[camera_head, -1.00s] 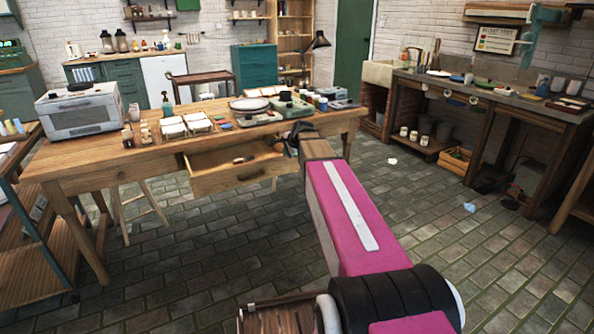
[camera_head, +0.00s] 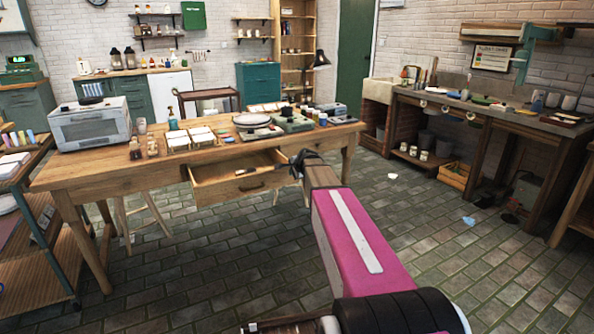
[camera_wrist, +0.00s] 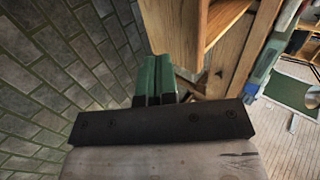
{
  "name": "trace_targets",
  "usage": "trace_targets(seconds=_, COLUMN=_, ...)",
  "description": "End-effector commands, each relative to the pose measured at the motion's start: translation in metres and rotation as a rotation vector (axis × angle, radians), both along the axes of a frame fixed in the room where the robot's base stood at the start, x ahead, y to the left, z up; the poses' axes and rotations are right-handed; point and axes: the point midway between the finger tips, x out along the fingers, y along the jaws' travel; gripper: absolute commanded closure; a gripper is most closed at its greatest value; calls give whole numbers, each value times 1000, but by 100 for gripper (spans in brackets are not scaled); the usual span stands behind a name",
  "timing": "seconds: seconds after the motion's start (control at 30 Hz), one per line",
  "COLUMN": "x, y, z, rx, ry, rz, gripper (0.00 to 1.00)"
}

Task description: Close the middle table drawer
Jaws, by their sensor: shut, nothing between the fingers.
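The wooden table (camera_head: 100,178) has its middle drawer (camera_head: 240,188) pulled out, with its dark handle on the front and a small item inside. In the wrist view, the wooden panel (camera_wrist: 172,32) beside the fingers looks like the drawer front, with an open wooden interior to its right. My gripper (camera_head: 306,157) is at the drawer's right end in the head view. Its green fingers (camera_wrist: 154,80) are together and empty, close to the wood in the wrist view. I cannot tell whether they touch it.
The tabletop holds a toaster-oven-like box (camera_head: 90,124), white trays (camera_head: 190,137) and a scale (camera_head: 252,121). A stool (camera_head: 140,215) stands under the table. A shelf cart (camera_head: 35,240) is at the left. The brick floor (camera_head: 220,265) before the drawer is clear.

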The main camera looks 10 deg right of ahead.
Motion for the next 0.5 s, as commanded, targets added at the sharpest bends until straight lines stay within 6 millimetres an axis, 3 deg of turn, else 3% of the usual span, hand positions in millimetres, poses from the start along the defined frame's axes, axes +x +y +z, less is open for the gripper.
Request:
trace_targets(seconds=0.1, x=20, y=5, z=-17, rx=0, ry=1, rz=1, gripper=100)
trace_targets(seconds=0.23, x=41, y=11, z=-14, rx=-1, ry=0, rz=1, gripper=100)
trace_targets(seconds=0.5, x=52, y=15, z=-13, rx=0, ry=0, rz=0, gripper=100)
